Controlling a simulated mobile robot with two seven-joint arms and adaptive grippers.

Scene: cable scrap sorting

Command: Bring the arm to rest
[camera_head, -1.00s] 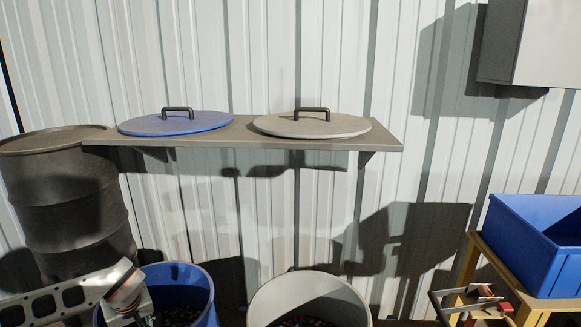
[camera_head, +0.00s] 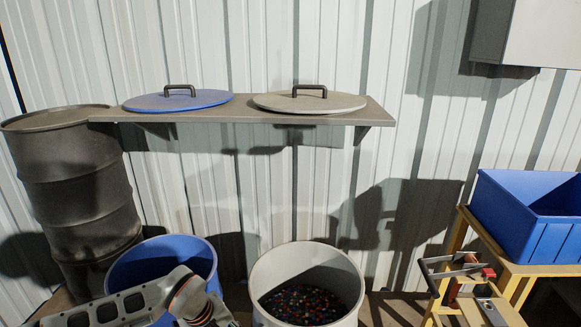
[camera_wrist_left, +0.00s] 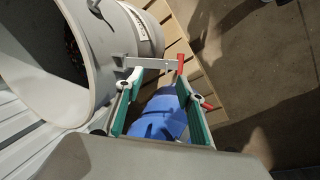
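My left arm comes in at the lower left of the head view, in front of the blue bin (camera_head: 205,258). Its wrist end (camera_head: 190,300) is low in the picture, and the fingers are cut off or not clear there. In the left wrist view my left gripper (camera_wrist_left: 158,88) has its two green-padded fingers spread apart, with nothing clearly held between them. A blue object (camera_wrist_left: 158,115) shows beyond the gap. My right gripper is not in view.
A grey bin (camera_head: 262,262) holds small coloured pieces. Lids, blue (camera_head: 150,103) and grey (camera_head: 335,101), lie on a wall shelf (camera_head: 380,117). A dark drum (camera_head: 80,190) stands left. A blue crate (camera_head: 500,215) and a red-tipped metal fixture (camera_head: 435,275) are right.

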